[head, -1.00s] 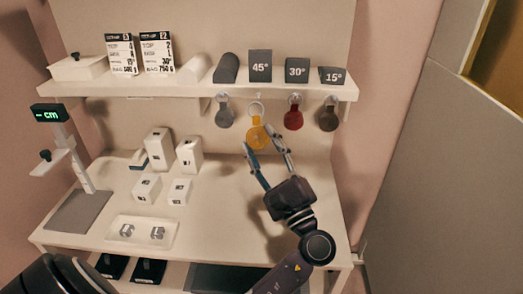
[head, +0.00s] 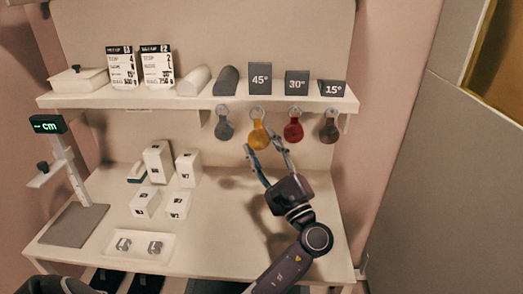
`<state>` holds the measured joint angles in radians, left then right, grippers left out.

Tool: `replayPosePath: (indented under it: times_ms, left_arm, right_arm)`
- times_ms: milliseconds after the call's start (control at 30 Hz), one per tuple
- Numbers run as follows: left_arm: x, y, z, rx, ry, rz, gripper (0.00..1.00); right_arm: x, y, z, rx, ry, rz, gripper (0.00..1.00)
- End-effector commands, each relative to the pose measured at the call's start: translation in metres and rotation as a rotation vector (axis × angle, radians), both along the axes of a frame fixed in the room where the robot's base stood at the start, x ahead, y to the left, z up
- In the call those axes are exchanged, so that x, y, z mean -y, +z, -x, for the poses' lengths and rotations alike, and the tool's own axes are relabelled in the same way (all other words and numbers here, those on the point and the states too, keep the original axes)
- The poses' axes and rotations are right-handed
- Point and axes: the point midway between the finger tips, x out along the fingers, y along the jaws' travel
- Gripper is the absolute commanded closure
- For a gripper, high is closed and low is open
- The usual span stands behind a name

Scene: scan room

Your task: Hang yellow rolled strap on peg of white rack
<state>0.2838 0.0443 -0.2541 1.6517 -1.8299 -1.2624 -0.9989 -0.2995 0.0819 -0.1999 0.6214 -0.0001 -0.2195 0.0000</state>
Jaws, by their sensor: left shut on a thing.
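The yellow rolled strap (head: 257,137) has a ring at its top and hangs upright below the white shelf rack (head: 190,103). It is in line with a grey strap (head: 224,131) on its left and a red one (head: 293,132) and a dark brown one (head: 329,130) on its right, each by its ring. The yellow strap's ring is at the peg row; I cannot tell whether the peg passes through it.
The shelf carries grey angle blocks (head: 260,79), rolls, cards and a white box (head: 78,78). Several white boxes (head: 158,162), a tray (head: 138,246) and a height gauge (head: 62,170) stand on the white table (head: 225,225). The table's right part is clear.

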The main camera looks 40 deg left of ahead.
Motion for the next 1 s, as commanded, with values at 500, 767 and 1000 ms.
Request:
replayPosePath:
  times_ms: [500,767,1000]
  left_arm:
    - [-0.017,-0.002,-0.027,0.000,0.002,-0.003,0.81]
    - [-0.023,-0.011,-0.037,0.000,0.001,-0.002,0.81]
    - [-0.024,-0.014,-0.039,0.000,-0.001,-0.001,0.81]
  right_arm:
    - [0.001,-0.011,0.001,-0.002,-0.001,0.001,0.28]
    - [0.000,-0.026,0.001,-0.003,-0.001,0.001,0.28]
    - [-0.003,-0.031,0.001,-0.003,-0.002,-0.003,0.28]
